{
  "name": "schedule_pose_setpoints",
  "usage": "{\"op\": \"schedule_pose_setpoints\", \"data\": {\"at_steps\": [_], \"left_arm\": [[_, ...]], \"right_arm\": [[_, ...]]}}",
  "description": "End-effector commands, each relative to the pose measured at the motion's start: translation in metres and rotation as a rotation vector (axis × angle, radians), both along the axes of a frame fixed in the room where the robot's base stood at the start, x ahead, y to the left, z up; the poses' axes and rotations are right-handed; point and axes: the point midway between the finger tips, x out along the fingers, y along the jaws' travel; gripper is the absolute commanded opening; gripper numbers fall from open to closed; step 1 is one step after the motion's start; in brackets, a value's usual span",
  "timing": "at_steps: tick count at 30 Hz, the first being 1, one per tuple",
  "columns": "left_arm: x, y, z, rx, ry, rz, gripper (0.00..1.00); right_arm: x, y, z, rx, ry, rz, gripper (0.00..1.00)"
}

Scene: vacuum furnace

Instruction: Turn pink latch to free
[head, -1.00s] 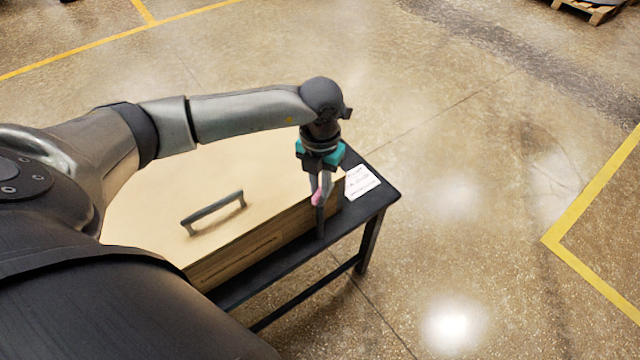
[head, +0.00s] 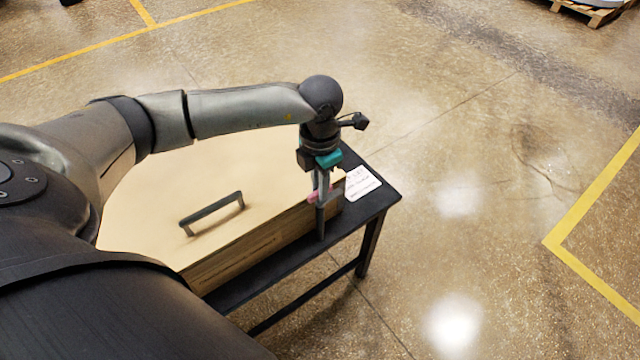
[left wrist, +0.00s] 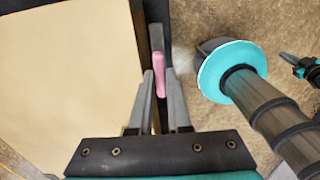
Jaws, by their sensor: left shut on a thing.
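The pink latch (head: 314,196) is at the right front edge of the wooden box (head: 150,200), partly hidden by my left gripper. My left gripper (head: 321,205) reaches down from above and is shut on the latch. In the left wrist view the pink latch (left wrist: 160,76) lies between the two grey fingers (left wrist: 160,88), with a grey part beyond it. The box's pale lid (left wrist: 70,70) is to the left of the fingers there. My right gripper does not show in the head view.
The box stands on a black table (head: 270,271) with a dark handle (head: 211,208) on its lid. A white label (head: 361,184) lies at the table's right corner. The floor to the right is clear. A pallet (head: 592,12) stands far off at the top right.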

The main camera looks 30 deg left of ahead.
Motion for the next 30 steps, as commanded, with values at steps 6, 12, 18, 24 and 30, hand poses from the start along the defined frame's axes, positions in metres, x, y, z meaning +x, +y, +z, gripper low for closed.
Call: {"op": "schedule_pose_setpoints", "data": {"at_steps": [6, 12, 18, 24, 30], "left_arm": [[0.001, 0.0, 0.001, 0.0, -0.002, -0.004, 0.0], [0.001, 0.0, 0.001, 0.0, -0.002, -0.003, 0.29], [0.0, 0.0, 0.0, 0.001, -0.001, -0.002, 0.46], [0.0, 0.0, 0.001, 0.0, -0.001, -0.001, 0.46], [0.001, 0.0, 0.02, 0.0, -0.003, -0.001, 0.46]], "right_arm": [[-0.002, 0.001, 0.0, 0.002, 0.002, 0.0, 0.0], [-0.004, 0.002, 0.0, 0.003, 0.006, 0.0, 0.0], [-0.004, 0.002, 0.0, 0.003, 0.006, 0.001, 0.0], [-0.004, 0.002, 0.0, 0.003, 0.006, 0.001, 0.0], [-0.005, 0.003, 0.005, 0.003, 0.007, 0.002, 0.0]]}}
